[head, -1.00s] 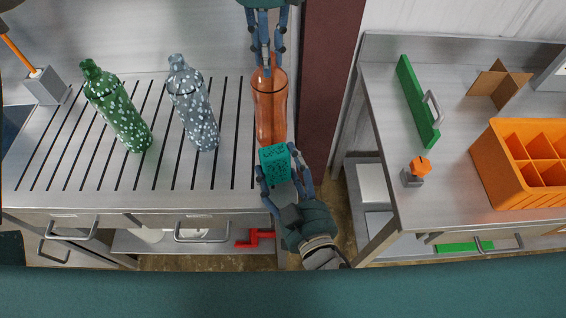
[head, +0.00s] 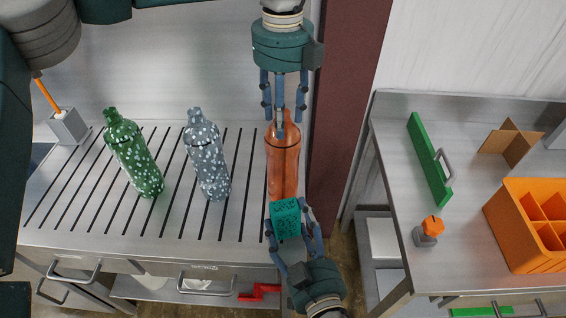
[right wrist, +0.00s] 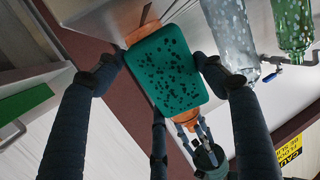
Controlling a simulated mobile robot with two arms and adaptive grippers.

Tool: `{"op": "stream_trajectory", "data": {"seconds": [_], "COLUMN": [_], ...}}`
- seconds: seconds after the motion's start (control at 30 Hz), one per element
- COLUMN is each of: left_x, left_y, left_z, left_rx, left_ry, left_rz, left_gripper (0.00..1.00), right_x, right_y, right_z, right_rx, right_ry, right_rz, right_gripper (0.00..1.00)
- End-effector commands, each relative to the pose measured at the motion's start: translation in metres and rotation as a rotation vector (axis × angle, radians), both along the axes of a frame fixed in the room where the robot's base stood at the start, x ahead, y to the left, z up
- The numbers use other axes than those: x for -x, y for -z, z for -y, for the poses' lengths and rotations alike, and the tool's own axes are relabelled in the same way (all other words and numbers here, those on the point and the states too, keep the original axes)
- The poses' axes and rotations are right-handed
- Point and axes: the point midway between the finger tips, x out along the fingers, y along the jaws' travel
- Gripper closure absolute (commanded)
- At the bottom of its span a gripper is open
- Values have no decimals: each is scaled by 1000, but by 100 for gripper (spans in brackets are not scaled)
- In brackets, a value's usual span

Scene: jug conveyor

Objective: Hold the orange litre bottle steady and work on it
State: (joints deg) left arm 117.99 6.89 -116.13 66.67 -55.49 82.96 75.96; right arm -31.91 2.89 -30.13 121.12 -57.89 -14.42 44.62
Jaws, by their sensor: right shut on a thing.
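The orange bottle (head: 283,170) stands upright at the right end of the slotted steel counter (head: 95,205). My left gripper (head: 282,125) points down from above, with its fingers around the bottle's neck; whether they press on it is not clear. My right gripper (head: 292,230) is shut on a teal, dark-speckled sponge-like block (head: 286,220), held in front of the bottle's lower part. In the right wrist view the block (right wrist: 166,72) sits between both fingers and hides most of the bottle; whether they touch is unclear.
A green speckled bottle (head: 135,155) and a grey speckled bottle (head: 207,155) stand to the left on the counter. A dark red post (head: 345,110) is behind right. The right table holds a green handled board (head: 428,158), an orange divided crate (head: 515,235) and a small orange-topped piece (head: 430,230).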

Motion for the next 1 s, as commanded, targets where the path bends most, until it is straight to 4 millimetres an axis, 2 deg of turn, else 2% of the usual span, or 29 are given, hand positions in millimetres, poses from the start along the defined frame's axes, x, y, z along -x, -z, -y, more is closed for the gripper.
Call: {"op": "stream_trajectory", "data": {"seconds": [0.27, 0.37, 0.7, 0.83, 1.0], "left_x": [-1, -1, -2, -2, -2], "left_y": [-9, -24, -93, -110, -119], "left_z": [1, 1, 1, 1, 1], "left_rx": [2, 3, 3, 1, 0], "left_ry": [0, -1, -1, -1, 0], "left_rz": [3, 5, 3, 2, -1], "left_gripper": [57, 57, 57, 57, 57], "right_x": [0, 0, 0, 0, 0], "right_y": [0, -1, 0, 0, 0], "right_z": [0, 0, 0, 0, 0], "right_rx": [0, 0, 0, 0, 0], "right_ry": [0, 0, 0, 0, 0], "right_rz": [0, 0, 0, 0, 0], "right_gripper": [52, 52, 52, 52, 52]}}
